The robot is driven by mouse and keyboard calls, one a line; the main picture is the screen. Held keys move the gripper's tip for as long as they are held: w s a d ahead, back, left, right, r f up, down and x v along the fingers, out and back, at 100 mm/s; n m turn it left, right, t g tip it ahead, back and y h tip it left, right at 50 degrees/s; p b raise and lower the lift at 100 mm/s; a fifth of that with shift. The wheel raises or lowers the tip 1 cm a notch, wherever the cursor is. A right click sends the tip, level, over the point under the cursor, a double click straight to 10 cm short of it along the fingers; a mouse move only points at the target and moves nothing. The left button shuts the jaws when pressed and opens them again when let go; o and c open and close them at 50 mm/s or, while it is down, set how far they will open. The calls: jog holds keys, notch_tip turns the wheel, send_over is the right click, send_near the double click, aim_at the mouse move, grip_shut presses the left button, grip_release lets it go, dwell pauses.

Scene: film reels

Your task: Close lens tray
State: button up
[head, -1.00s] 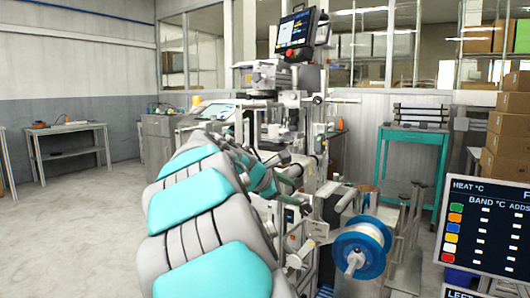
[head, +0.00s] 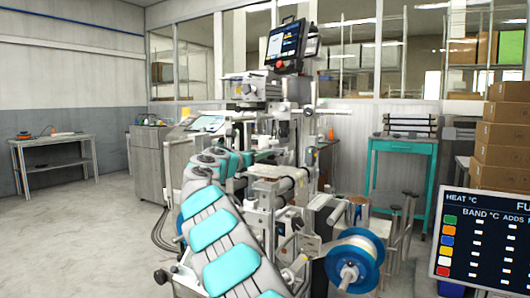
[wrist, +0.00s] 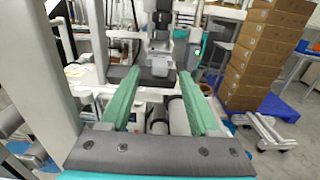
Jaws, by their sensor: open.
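My gripper (wrist: 155,78) is open in the wrist view, with two green fingers well apart and nothing held between them. Past the fingertips is a white and grey machine with a dark grey block (wrist: 158,82) across its front. I cannot tell whether this block is part of the lens tray. In the head view the machine (head: 275,190) stands in the centre, with a silver boxy unit on its front. My teal and grey arm reaches toward it from below. I cannot pick out the lens tray for certain, nor make out my fingertips in the head view.
A blue-rimmed reel (head: 373,250) sits low at the machine's right. A monitor (head: 288,45) tops the machine. Stacked cartons (head: 503,145) and a dark display board (head: 485,240) stand at right. A teal bench (head: 400,146) is behind. Open floor (head: 90,235) lies left.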

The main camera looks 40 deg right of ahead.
jog(key=shift+p+x, duration=0.45)
jog(key=shift+x, duration=2.05)
grip_shut()
